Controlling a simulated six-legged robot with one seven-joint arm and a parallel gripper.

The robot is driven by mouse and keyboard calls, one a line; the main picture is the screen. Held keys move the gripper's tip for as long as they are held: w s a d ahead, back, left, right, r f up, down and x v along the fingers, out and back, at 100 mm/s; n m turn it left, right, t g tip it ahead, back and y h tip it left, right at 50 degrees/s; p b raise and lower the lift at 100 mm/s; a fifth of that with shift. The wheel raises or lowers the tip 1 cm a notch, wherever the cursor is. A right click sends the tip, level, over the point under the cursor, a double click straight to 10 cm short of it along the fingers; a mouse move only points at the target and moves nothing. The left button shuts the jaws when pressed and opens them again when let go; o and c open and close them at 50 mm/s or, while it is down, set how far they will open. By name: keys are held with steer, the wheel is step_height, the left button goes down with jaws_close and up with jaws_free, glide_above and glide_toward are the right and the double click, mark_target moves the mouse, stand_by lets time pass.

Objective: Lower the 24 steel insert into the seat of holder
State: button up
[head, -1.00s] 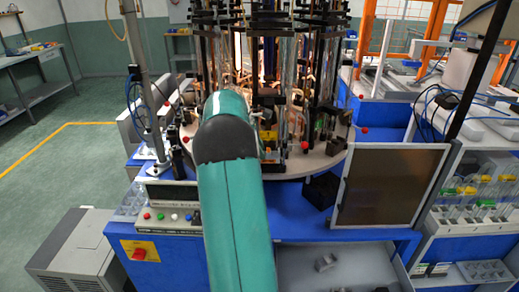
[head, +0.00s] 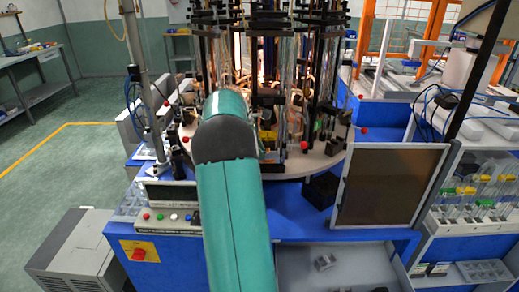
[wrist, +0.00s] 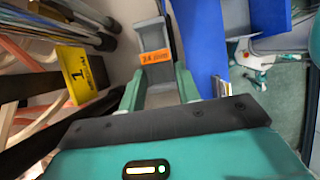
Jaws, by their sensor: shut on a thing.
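In the wrist view my gripper (wrist: 158,88) has its two teal fingers on either side of a grey channel-shaped piece. This is the steel insert (wrist: 150,34), with an orange label that seems to read 24 steel. My gripper is shut on it. In the head view my teal arm hides the gripper and the insert. I cannot make out the holder's seat in either view. The round machine (head: 300,168) with glass tubes and glowing parts stands beyond my arm.
In the wrist view a yellow plate marked 1 (wrist: 80,75), dark bars and tubes crowd the left. A blue panel (wrist: 203,45) stands close on the right. In the head view a dark screen (head: 388,186) and a control box (head: 168,217) flank my arm.

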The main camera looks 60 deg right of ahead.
steer(key=shift+f, duration=1.15)
stand_by(0.8)
steer(key=o, duration=1.2)
steer(key=shift+c, duration=0.2)
steer(key=shift+r, duration=2.25)
